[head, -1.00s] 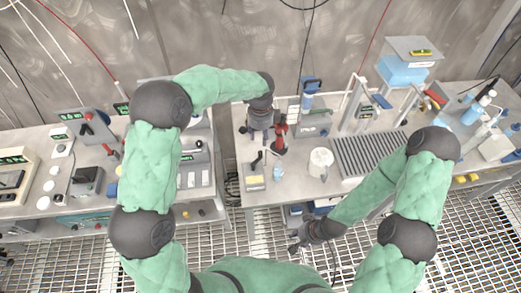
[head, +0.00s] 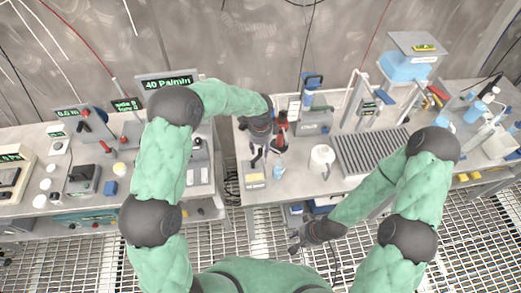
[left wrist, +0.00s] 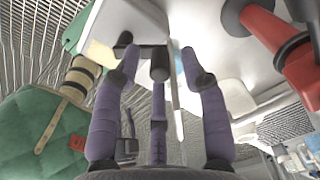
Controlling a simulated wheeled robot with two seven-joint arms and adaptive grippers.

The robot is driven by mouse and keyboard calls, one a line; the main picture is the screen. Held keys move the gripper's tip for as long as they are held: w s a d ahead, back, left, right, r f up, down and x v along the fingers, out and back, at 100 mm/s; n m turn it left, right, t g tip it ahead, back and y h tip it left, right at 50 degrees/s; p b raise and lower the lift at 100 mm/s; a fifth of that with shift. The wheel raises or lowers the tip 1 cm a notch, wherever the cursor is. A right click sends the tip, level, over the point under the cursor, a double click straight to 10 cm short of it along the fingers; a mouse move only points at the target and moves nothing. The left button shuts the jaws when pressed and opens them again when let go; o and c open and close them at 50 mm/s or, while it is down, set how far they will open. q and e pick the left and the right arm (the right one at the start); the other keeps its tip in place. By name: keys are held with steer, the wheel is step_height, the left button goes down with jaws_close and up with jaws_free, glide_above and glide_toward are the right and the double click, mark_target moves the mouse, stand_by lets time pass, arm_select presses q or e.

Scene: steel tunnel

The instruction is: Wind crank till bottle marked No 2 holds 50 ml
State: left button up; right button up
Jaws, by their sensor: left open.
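My left gripper (head: 264,158) is over the near left part of the middle bench, beside a red post (head: 281,128). In the left wrist view its three purple fingers (left wrist: 160,75) are spread and hold nothing. A pale block (left wrist: 115,25) and a dark bar lie just beyond the fingertips; I cannot tell if the bar is the crank. A small box with a yellow patch (head: 254,182) and a small light-blue bottle (head: 278,172) stand near the gripper. No label No 2 is readable. My right gripper (head: 300,243) hangs low before the bench; its fingers are unclear.
A white jug (head: 321,160) and a ribbed grey tray (head: 365,152) stand to the right. A blue-topped device (head: 311,88) stands behind. A display reading 40 Pa/min (head: 168,83) is at the back left. An open gap separates the two benches.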

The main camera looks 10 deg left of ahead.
arm_select(q)
steer(key=shift+f, duration=0.55)
jaws_close()
steer(key=shift+s+d+m+p, duration=0.15)
steer(key=shift+d+m+p, duration=0.15)
steer(key=shift+m, duration=0.5)
jaws_free()
steer(key=shift+r, duration=0.1)
